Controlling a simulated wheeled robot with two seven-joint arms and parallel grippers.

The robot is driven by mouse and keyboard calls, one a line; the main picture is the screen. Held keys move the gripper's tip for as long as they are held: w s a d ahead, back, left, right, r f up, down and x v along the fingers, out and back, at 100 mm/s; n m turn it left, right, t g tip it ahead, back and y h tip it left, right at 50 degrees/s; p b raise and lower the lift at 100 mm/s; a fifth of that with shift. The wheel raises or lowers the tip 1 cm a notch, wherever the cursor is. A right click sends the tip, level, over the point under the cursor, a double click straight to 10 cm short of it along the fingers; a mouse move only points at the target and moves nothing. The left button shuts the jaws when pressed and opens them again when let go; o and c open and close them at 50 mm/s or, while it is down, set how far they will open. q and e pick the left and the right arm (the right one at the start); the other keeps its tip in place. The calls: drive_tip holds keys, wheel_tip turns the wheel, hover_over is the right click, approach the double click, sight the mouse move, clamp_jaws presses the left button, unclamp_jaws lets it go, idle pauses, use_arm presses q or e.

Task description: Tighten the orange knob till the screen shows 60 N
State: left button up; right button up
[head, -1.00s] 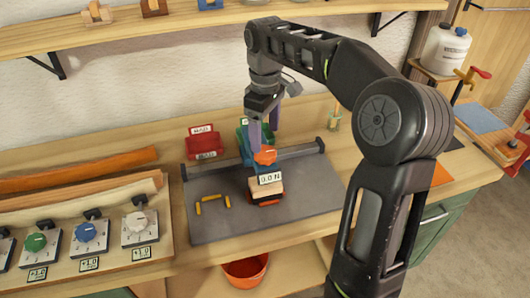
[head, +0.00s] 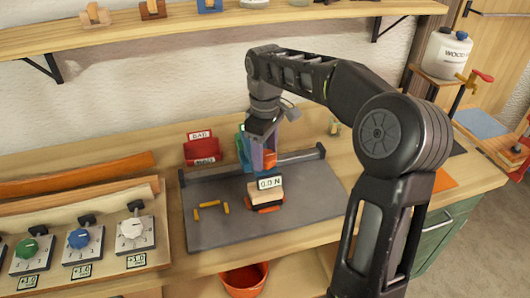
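The orange knob (head: 269,158) shows just above the screen, partly hidden by the fingers of my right gripper (head: 258,158). The purple fingers are down at the knob's height, one on each side as far as I can see. Whether they touch it I cannot tell. The screen (head: 269,183) reads 0.0 N. My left gripper is not in view.
Several yellow pegs (head: 210,204) lie on the mat to the left. A red bin (head: 202,151) stands behind the mat's bar. Dials (head: 133,234) and laths (head: 80,182) are at left, an orange bucket (head: 244,280) below the front edge. A shelf (head: 200,32) runs above.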

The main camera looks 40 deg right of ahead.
drive_tip(key=c, duration=0.9)
